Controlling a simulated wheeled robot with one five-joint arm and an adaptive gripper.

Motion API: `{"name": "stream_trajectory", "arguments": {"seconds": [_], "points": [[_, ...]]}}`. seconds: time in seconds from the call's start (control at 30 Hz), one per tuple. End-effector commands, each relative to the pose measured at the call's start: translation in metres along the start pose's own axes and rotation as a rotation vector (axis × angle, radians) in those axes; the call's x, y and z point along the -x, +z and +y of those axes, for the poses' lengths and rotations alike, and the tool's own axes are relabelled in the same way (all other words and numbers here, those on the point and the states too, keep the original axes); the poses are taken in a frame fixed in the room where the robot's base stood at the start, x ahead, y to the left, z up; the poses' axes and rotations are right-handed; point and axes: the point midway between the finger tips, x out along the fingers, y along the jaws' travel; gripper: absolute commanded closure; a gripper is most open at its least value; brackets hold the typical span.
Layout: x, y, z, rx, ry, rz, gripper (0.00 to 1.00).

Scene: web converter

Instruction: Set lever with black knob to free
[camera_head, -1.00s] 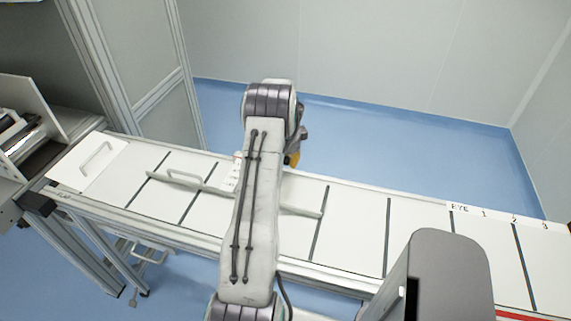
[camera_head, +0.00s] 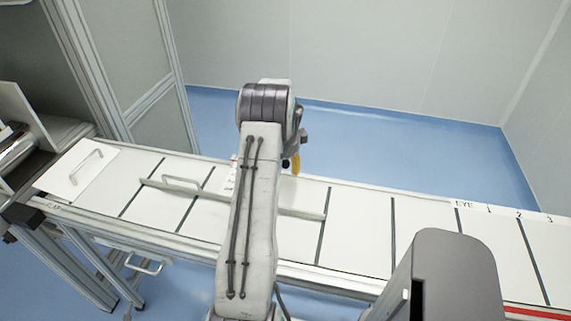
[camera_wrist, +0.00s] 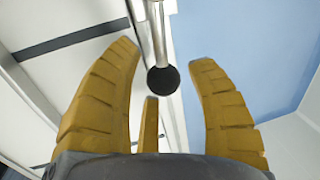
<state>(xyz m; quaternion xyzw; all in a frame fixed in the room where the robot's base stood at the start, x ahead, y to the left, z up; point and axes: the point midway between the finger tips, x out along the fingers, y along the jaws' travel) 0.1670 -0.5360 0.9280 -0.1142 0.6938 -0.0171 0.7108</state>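The lever (camera_wrist: 155,28) is a metal rod with a round black knob (camera_wrist: 163,80) at its end, in the upper middle of the wrist view. My gripper (camera_wrist: 168,65) has its yellow fingers spread, one on each side of the knob, with visible gaps between the fingers and the knob. In the head view a small dark round spot, apparently the knob (camera_head: 285,163), shows beside the yellow finger of my gripper (camera_head: 296,162), beyond my arm. My arm hides most of the lever there. I cannot read its position marking.
A long white conveyor-like table (camera_head: 355,225) with dark cross slots runs across the head view. A thin raised bar with a handle (camera_head: 182,180) lies across it. A white plate with a handle (camera_head: 80,170) is at the left. Blue floor (camera_head: 400,150) beyond is clear.

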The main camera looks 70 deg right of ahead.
Motion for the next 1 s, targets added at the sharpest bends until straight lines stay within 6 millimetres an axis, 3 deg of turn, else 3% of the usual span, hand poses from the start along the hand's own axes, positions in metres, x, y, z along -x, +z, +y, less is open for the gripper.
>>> {"name": "stream_trajectory", "arguments": {"seconds": [0.27,0.43,1.0], "points": [[0.001,0.000,-0.001,0.000,-0.004,0.000,0.46],[0.012,0.000,-0.002,0.000,-0.007,0.000,0.46],[0.100,0.000,-0.001,0.000,-0.005,0.000,0.46]]}}
